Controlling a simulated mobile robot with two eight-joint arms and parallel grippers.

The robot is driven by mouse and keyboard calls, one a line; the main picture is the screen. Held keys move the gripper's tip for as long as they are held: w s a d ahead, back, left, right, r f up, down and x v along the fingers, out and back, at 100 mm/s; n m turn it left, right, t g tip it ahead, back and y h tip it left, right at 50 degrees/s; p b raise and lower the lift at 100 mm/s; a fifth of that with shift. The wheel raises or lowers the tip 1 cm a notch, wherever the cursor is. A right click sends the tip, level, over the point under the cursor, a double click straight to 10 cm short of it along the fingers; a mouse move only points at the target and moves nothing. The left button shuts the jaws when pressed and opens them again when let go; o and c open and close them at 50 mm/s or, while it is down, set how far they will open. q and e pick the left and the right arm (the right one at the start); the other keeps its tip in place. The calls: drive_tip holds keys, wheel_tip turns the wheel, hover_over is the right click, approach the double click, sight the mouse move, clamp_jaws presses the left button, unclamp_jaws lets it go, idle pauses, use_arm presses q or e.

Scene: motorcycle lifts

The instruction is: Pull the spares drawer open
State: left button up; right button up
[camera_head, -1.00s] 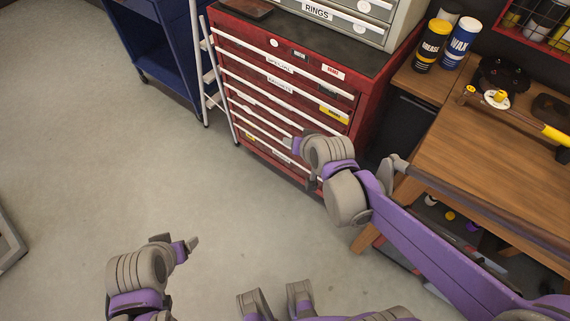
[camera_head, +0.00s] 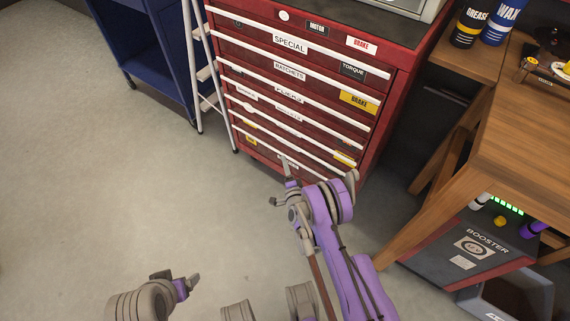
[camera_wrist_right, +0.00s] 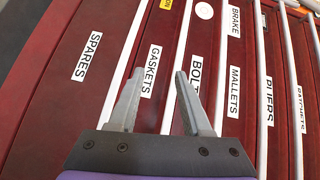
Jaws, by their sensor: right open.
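The red tool cabinet (camera_head: 385,120) stands in the upper middle of the head view, with white handle strips across its drawers. In the right wrist view, the spares drawer (camera_wrist_right: 60,95) is the red front at the left with the SPARES label (camera_wrist_right: 87,57). It looks shut. My right gripper (camera_wrist_right: 159,78) is open and empty, its fingers in front of the cabinet, either side of the GASKETS label (camera_wrist_right: 151,71). Contact cannot be told. In the head view my right gripper (camera_head: 287,177) is at the cabinet's lower front. My left gripper (camera_head: 187,285) is low at the left, its jaws unclear.
A white ladder (camera_head: 205,75) leans left of the cabinet beside a blue cart (camera_head: 150,60). A wooden workbench (camera_head: 510,130) stands at the right, with a booster box (camera_head: 470,250) beneath. The floor (camera_head: 110,190) at the left is clear.

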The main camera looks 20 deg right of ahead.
wheel_tip(320, 180, down, 7)
drive_tip(key=s+d+m+h+b, duration=0.1)
drive_tip(key=s+m, duration=0.1)
drive_tip(key=s, duration=0.1)
use_arm(q)
drive_tip(key=b+x, duration=0.2)
drive_tip(key=s+b+x, duration=0.1)
drive_tip(key=b+x, duration=0.1)
drive_tip(key=x, duration=0.1)
drive_tip(key=shift+f, duration=0.4)
use_arm(e)
drive_tip(key=w+d, duration=0.1)
drive_tip(key=w, duration=0.9)
drive_tip(key=shift+w+d+t, duration=0.25)
drive_tip(key=shift+w+t, duration=0.1)
drive_tip(key=shift+t, duration=0.05)
drive_tip(key=shift+f, duration=0.1)
clamp_jaws()
